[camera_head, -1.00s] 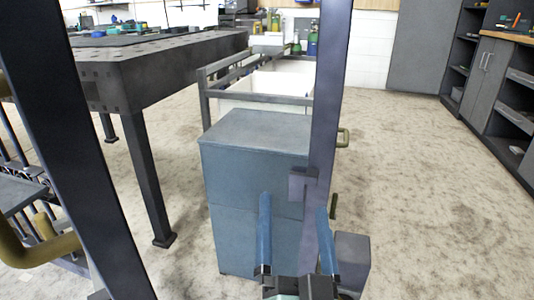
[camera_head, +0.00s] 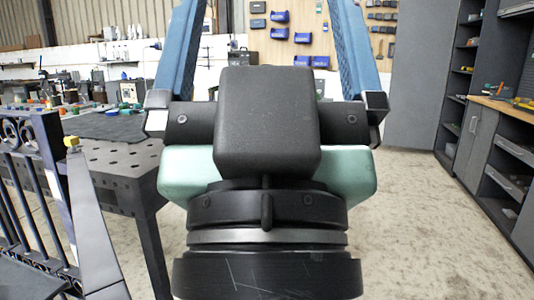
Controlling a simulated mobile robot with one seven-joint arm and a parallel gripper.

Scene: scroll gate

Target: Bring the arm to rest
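My gripper (camera_head: 270,22) fills the middle of the head view, close to the camera. Its two blue fingers point up and stand wide apart on either side of the dark block at its centre. I see nothing held between them, but the fingertips run out of the top of the picture. The black wrist rings show below. A dark metal gate (camera_head: 22,140) with scroll rings along its top stands at the left edge.
A dark perforated worktable (camera_head: 122,158) with tools on it stands behind the gate at left. Shelving (camera_head: 457,90) and a grey cabinet (camera_head: 462,130) line the right side. The floor (camera_head: 420,240) right of my gripper is clear. My arm hides the middle.

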